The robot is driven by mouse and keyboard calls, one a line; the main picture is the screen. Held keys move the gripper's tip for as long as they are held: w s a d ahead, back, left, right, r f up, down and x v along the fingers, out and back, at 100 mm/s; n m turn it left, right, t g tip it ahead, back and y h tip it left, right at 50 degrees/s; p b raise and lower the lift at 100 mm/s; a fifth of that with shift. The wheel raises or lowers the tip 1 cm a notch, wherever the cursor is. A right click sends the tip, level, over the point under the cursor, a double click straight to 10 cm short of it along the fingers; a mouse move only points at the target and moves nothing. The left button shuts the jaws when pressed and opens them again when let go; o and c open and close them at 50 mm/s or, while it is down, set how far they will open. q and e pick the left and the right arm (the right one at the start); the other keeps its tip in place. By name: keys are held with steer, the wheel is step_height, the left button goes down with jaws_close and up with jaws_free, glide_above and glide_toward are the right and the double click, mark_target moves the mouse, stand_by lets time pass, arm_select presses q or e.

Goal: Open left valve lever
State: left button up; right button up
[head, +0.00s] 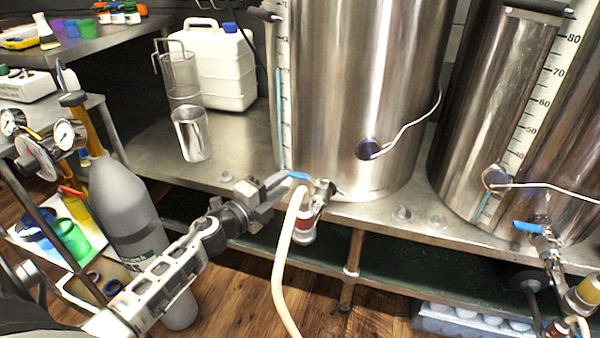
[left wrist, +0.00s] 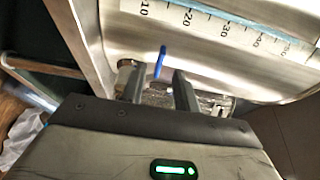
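The left valve lever (head: 299,176) is a blue handle on the valve (head: 322,192) at the foot of the left steel tank (head: 340,90). It also shows in the left wrist view (left wrist: 160,62), upright in the picture. My left gripper (head: 279,183) is at the lever's free end. In the left wrist view its two fingers (left wrist: 158,80) are apart, with the blue lever between and just beyond their tips. I cannot tell whether either finger touches it. My right gripper is not in view.
A pale hose (head: 283,265) hangs below the left valve. The right tank (head: 490,80) has its own blue lever (head: 528,227). A grey gas cylinder (head: 127,205) stands close to my left arm. A metal cup (head: 191,134) and white canister (head: 215,65) stand on the steel table (head: 235,150).

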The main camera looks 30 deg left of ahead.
mark_target(292, 177)
arm_select(q)
steer(key=w, duration=0.5)
steer(key=w+d+b, duration=0.1)
steer(key=w, duration=0.1)
steer(key=shift+w, duration=0.15)
steer(key=shift+d, duration=0.1)
jaws_close()
